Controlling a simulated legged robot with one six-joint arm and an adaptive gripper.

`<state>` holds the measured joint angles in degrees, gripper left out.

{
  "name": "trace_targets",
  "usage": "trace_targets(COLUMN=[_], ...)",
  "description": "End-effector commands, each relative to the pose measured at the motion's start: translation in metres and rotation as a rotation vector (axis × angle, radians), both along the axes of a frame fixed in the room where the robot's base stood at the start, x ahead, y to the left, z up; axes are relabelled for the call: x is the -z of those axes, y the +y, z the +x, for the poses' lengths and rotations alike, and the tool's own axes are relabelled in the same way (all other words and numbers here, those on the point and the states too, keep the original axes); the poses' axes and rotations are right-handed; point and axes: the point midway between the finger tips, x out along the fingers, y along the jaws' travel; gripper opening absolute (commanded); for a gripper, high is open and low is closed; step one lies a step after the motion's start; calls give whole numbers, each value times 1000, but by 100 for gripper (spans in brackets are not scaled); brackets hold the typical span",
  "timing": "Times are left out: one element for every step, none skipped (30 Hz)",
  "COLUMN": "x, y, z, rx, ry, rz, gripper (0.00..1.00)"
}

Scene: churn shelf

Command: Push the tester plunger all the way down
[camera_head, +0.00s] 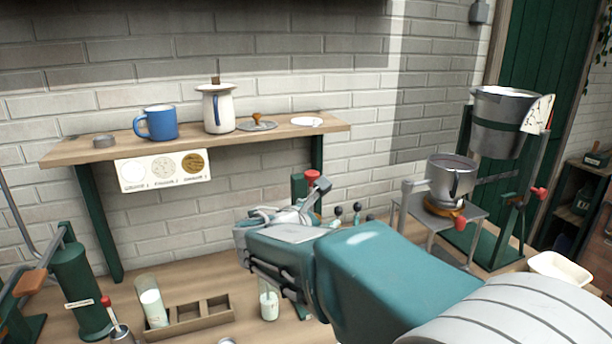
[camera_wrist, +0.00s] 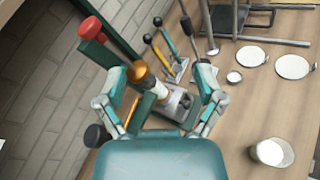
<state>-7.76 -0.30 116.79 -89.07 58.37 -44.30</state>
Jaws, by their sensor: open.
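My gripper (camera_wrist: 160,92) is open, its two teal and grey fingers spread apart in the wrist view. Between them, farther off, stands an upright device with a copper-orange knob (camera_wrist: 137,72) on a pale shaft, above a grey and green base (camera_wrist: 182,108). This looks like the tester plunger, though I cannot be sure; whether a finger touches it is not clear. A red knob (camera_wrist: 90,28) on a green post stands beyond the left finger. In the head view my gripper (camera_head: 262,222) hides most of this device; the red knob (camera_head: 312,176) shows just behind it.
Several black-knobbed levers (camera_wrist: 158,21) stand close behind the device. A glass of milk (camera_wrist: 271,152) stands to the right. A wall shelf (camera_head: 230,138) holds a blue mug (camera_head: 158,122) and a white jug (camera_head: 218,110). A wooden rack (camera_head: 190,322) sits at the front left.

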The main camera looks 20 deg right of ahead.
Motion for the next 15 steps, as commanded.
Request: trace_targets(x=[-1,-3,-5,-7,-8,-10,-11,-12,-12,-13,-13,-14,-14,-14,-14], y=[5,8,13,16,19,23,26,29,31,33,34,34,33,32,29], z=[16,25,35,43,49,57,62,66,70,73,74,76,77,79,81], rx=[-40,-64,-92,-112,-130,-149,-163,-174,-185,-191,-196,-200,-200,-200,-199], ry=[33,49,71,84,97,112,121,128,137,141,144,146,147,147,147], rz=[-81,-130,-193,-238,-279,-327,-358,-385,-412,-429,-439,-449,-453,-454,-453], gripper=[87,87,87,87,87,87,87,87,87,87,87,87,87,87,87])
